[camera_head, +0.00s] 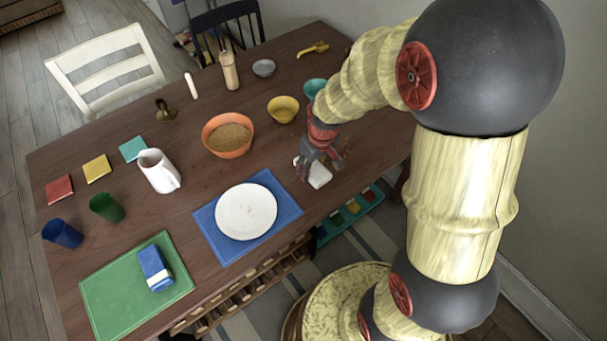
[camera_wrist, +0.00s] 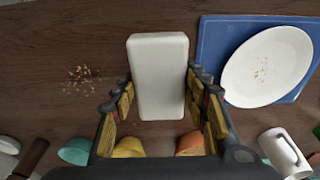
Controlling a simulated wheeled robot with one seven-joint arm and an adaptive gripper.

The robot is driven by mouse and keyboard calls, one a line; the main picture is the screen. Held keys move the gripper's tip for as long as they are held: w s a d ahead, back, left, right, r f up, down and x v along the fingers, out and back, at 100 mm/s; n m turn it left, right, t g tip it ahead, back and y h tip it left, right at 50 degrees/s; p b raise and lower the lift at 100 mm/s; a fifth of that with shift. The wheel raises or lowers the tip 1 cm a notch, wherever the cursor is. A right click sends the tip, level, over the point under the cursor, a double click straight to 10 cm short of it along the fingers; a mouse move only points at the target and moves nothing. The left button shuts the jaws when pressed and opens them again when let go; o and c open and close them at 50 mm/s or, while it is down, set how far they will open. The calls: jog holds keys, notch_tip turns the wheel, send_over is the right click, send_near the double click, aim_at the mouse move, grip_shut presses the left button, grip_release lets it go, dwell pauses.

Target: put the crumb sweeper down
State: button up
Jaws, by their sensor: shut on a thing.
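The crumb sweeper is a white rounded block (camera_wrist: 158,75). My gripper (camera_wrist: 160,95) is shut on it, with a finger along each long side in the wrist view. In the head view the sweeper (camera_head: 319,174) shows as a white piece below my gripper (camera_head: 312,165), close over the dark wooden table (camera_head: 190,218). I cannot tell whether it touches the tabletop. Crumbs (camera_wrist: 82,78) lie on the wood to its left in the wrist view.
A white plate (camera_head: 246,211) with a few crumbs lies on a blue placemat (camera_head: 285,203) beside the sweeper. An orange bowl (camera_head: 228,151) and a yellow bowl (camera_head: 283,118) stand farther back. A teal bowl (camera_head: 314,87) stands near my arm. Bare wood surrounds the crumbs.

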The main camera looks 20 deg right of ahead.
jog(key=w+f+b, duration=0.1)
jog(key=w+f, duration=0.1)
jog(key=w+a+f+b, duration=0.1)
jog(key=w+f, duration=0.1)
jog(key=f, duration=0.1)
jog(key=shift+w+f, duration=0.1)
jog(key=shift+f, duration=0.05)
jog(key=shift+w+a+f+b, duration=0.15)
jog(key=shift+f+b, duration=0.25)
jog(key=shift+f, duration=0.45)
jog(key=shift+w+d+f+b, duration=0.15)
jog(key=shift+f+b, duration=0.25)
jog(key=shift+f, duration=0.4)
jog(key=shift+a, duration=0.1)
jog(key=shift+f+b, duration=0.3)
jog(key=shift+f, duration=0.2)
jog(key=shift+s+f, duration=0.1)
jog(key=o, duration=1.2)
jog(key=shift+f, duration=0.15)
